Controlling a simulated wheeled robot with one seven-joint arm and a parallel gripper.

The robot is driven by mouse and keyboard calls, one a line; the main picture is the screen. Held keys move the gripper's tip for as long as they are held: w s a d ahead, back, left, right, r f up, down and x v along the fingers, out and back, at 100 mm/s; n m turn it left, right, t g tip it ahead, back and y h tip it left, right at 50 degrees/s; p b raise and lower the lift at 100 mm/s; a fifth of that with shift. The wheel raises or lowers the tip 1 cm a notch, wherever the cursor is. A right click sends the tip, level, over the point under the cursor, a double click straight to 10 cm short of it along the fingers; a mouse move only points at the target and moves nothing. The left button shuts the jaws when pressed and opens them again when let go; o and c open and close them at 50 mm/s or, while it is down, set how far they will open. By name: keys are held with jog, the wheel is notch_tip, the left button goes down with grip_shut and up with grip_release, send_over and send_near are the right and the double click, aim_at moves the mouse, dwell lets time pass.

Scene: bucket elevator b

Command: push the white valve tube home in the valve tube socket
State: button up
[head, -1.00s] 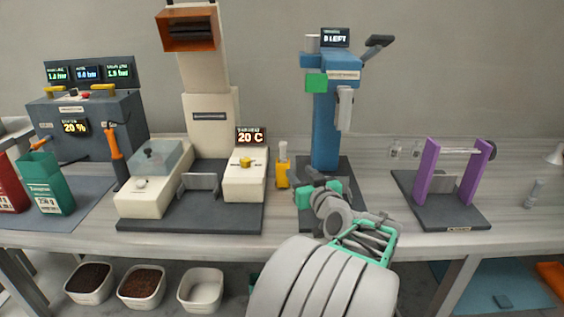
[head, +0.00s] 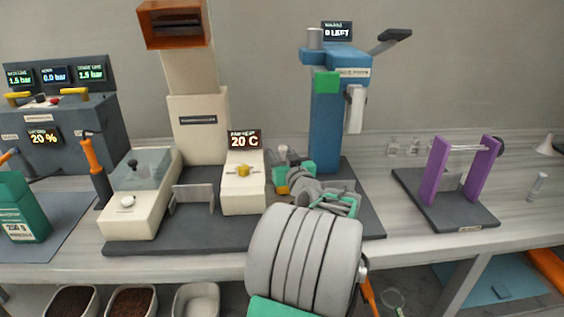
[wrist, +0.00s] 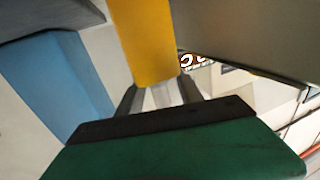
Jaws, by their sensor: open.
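My gripper (head: 293,172), with green parts, is at the yellow block between the cream machine and the blue column. In the wrist view its grey fingers (wrist: 160,96) stand apart, and the yellow block (wrist: 145,40) rises just beyond them. A pale strip shows between the fingers; I cannot tell whether it is the white valve tube or background. In the head view the yellow block (head: 281,186) is partly hidden by my gripper. The tube and its socket cannot be made out with certainty.
The cream machine (head: 243,185) with the 20 C display stands close left of my gripper. The blue column (head: 325,125) with a white part (head: 354,110) on its side stands behind right. A purple-posted stand (head: 437,170) is further right. Bare bench lies between them.

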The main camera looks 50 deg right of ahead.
jog(key=shift+w+d, duration=0.15)
jog(key=shift+w, duration=0.15)
grip_shut()
dwell(0.5)
